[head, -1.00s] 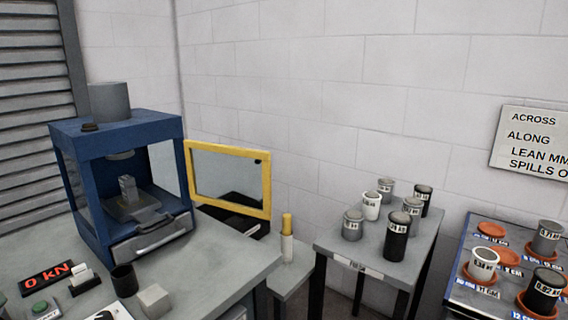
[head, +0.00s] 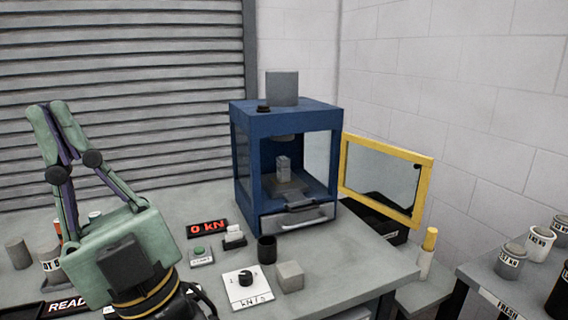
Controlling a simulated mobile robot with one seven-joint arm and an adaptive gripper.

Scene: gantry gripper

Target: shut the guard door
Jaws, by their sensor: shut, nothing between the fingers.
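The guard door (head: 424,190) is a yellow frame around a clear pane. It stands swung open to the right of the blue press (head: 243,165), joined near the press's right front edge. The press's front is open, and a small grey block (head: 283,168) stands on the platen inside. My gripper (head: 50,106) is at the left of the head view, raised over the bench and pointing up. Its green fingers are together and hold nothing. It is well left of the press and far from the door.
A yellow-capped bottle (head: 427,253) stands below the door.

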